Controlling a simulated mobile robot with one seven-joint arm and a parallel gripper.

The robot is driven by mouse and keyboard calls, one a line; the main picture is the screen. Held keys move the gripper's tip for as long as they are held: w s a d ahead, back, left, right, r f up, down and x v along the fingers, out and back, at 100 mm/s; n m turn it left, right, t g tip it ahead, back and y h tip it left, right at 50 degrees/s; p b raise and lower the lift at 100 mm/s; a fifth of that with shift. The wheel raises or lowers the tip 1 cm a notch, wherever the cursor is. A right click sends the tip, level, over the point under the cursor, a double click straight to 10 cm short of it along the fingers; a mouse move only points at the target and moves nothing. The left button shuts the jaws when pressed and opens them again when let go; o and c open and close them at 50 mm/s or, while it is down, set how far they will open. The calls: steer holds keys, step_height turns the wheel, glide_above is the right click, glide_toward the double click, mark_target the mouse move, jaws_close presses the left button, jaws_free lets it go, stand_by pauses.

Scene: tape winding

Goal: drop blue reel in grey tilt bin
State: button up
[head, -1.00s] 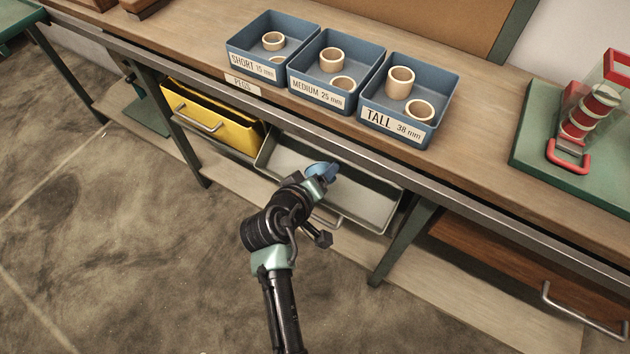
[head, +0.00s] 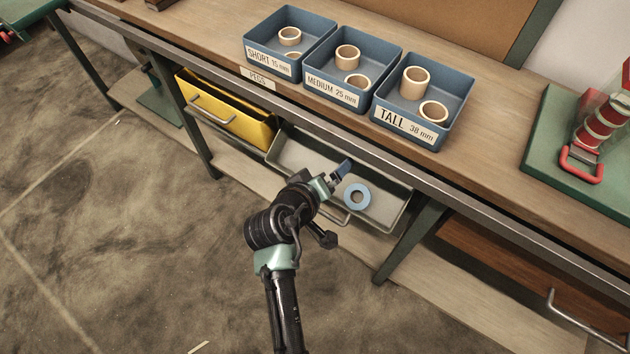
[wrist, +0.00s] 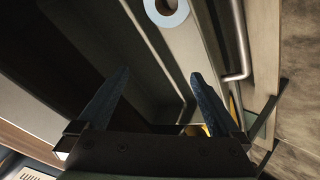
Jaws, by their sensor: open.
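The reel also shows at the top of the wrist view (wrist: 181,18), beyond the fingertips.
A yellow tilt bin (head: 245,125) stands open to the left of the grey one. Above, the bench holds blue trays of tan rings marked short (head: 262,65), medium (head: 318,93) and tall (head: 405,128). A wooden drawer (head: 490,255) is at the right.

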steer(key=p+v, duration=0.2)
steer(key=v, duration=0.9)
steer(key=shift+p, duration=0.35)
steer(key=w+a+r+m+t+y, duration=0.15)
steer(key=w+r+t, duration=0.25)
steer(key=r, duration=1.1)
steer(key=w+r+m+t+y, duration=0.2)
steer(key=w+r+t, duration=0.25)
steer(key=r, duration=1.15)
steer(key=s+d+r+t+y, duration=0.1)
steer(key=s+r+t, duration=0.45)
steer(key=r, duration=0.85)
steer(key=s+d+r+t+y, duration=0.1)
steer(key=s+r+t, duration=0.45)
steer(key=r, duration=0.85)
step_height(320, 180, up, 23)
steer(key=s+g+p, duration=0.1)
steer(key=p, duration=2.2)
steer(key=shift+s+m+g, duration=0.35)
steer(key=shift+s+m, duration=0.05)
steer(key=shift+m, duration=0.05)
